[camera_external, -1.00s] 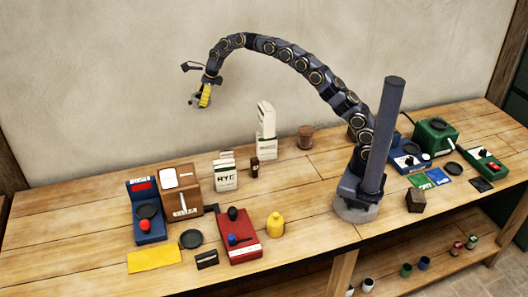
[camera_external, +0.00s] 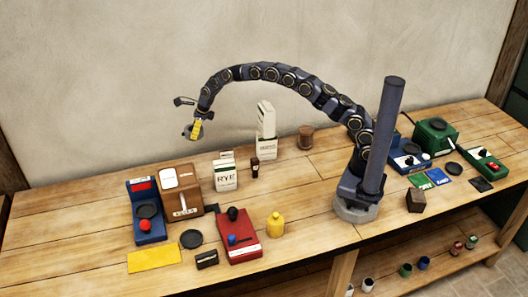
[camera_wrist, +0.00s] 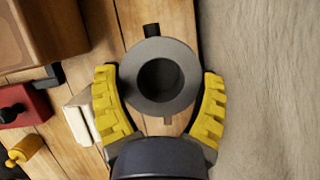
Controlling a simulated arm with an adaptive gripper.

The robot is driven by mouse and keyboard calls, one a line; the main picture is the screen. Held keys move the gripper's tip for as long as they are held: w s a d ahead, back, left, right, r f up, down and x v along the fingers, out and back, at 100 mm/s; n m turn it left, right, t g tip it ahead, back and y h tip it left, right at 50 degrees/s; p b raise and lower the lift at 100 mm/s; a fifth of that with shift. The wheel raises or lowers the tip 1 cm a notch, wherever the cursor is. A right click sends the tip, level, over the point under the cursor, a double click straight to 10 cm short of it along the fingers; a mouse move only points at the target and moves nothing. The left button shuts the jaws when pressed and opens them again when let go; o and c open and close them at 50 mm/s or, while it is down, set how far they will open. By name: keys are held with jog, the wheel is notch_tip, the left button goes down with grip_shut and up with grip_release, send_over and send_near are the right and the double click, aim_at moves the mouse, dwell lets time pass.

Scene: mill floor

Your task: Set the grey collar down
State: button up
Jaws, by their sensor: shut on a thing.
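The grey collar (camera_wrist: 135,82) is a thick ring with a dark round opening. In the wrist view it sits between the two yellow ridged fingers of my gripper (camera_wrist: 160,88), which are shut on it from both sides. In the external view my gripper (camera_external: 194,131) is up in the air above the back left of the table, higher than the brown wooden box. The collar (camera_external: 187,134) shows there as a small grey piece at the fingers, partly hidden by them. It is clear of the table.
The brown box (camera_external: 180,190), blue scale-like device (camera_external: 147,222) and white RYE packet (camera_external: 226,178) stand below on the wooden table (camera_external: 100,208). A red device (camera_external: 240,250), black disc (camera_external: 191,239) and yellow sheet (camera_external: 154,258) lie nearer the front. The wall (camera_external: 120,80) is close behind.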

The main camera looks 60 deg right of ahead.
aim_at(197, 168)
notch_tip(197, 168, down, 16)
jog(key=shift+r, duration=0.15)
dwell(0.3)
jog(key=o, duration=1.1)
jog(key=shift+c, duration=0.2)
jog(key=v, duration=1.2)
jog(key=s+r+n+g, duration=0.3)
jog(key=s+r+n, duration=1.2)
jog(key=s, duration=0.4)
jog(key=s+d+r+n+g+h, duration=0.1)
jog(key=s+d+r+n, duration=0.1)
jog(key=s+n, duration=0.5)
jog(key=s+d+r+n+g+h, duration=0.1)
jog(key=s+n, duration=0.7)
jog(key=s, duration=1.2)
jog(key=shift+d+r+g, duration=0.35)
jog(key=shift+d+g, duration=0.05)
jog(key=shift+d, duration=0.35)
